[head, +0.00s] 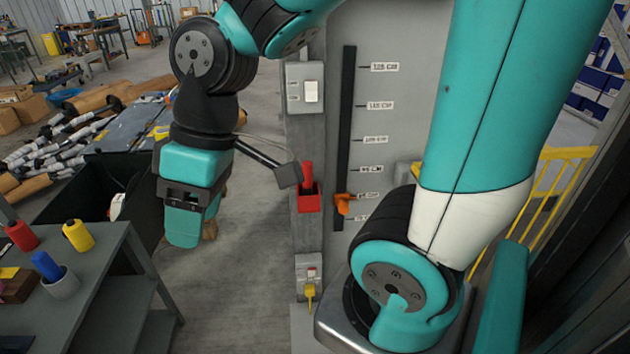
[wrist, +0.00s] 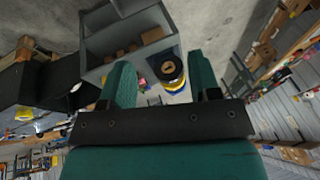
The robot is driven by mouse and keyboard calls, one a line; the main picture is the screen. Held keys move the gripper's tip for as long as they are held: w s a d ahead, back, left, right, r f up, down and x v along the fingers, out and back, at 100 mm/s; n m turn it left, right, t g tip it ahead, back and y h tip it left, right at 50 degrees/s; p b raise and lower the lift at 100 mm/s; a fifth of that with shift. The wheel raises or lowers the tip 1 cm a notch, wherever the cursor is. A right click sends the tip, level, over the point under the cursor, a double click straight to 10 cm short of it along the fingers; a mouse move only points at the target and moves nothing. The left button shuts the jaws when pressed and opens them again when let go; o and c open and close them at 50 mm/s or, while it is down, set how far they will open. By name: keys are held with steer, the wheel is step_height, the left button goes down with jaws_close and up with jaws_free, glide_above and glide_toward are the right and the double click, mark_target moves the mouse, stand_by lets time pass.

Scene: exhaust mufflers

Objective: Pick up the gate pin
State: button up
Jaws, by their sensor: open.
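A red pin-like handle (head: 307,174) stands upright in a small red holder (head: 309,203) on the grey post; it may be the gate pin, but I cannot tell for sure. An orange piece (head: 343,205) sits on the dark slotted strip to its right. My gripper (head: 184,232) hangs to the left of the post, pointing down, apart from the red holder. In the wrist view my gripper (wrist: 163,72) has its two teal fingers spread with nothing held between them. Neither the red handle nor the orange piece can be made out in the wrist view.
A black bin (head: 125,185) and piled mufflers (head: 65,140) lie behind. Yellow railing (head: 560,190) stands right. Floor before the post is clear.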

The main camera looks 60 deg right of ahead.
mark_target(311, 163)
steer(key=w+d+f+t, duration=0.1)
steer(key=w+d+f, duration=0.15)
steer(key=d, duration=0.55)
steer(key=w+d+f+m+b, duration=0.1)
steer(key=w+d+f, duration=0.15)
steer(key=d, duration=0.45)
steer(key=w+d+f+t, duration=0.1)
steer(key=d+f, duration=0.2)
steer(key=d, duration=0.5)
steer(key=s+d+f+t+h+b, duration=0.1)
steer(key=s+d+f, duration=0.25)
steer(key=d, duration=0.45)
steer(key=s+d+f+h, duration=0.1)
steer(key=s+d+f, duration=0.2)
steer(key=s+d, duration=0.35)
steer(key=shift+m, duration=0.3)
steer(key=w+a+p, duration=0.1)
steer(key=w, duration=0.3)
steer(key=w+a+p, duration=0.1)
steer(key=w+p, duration=0.1)
steer(key=w, duration=0.2)
steer(key=w+a+p, duration=0.1)
steer(key=w, duration=0.2)
steer(key=shift+w+r+p, duration=0.15)
steer(key=shift+w+p, duration=0.25)
steer(key=shift+p+x, duration=0.6)
steer(key=shift+x, duration=0.5)
steer(key=shift+w+a+f, duration=0.1)
steer(key=shift+w+f, duration=0.25)
steer(key=shift+f, duration=0.2)
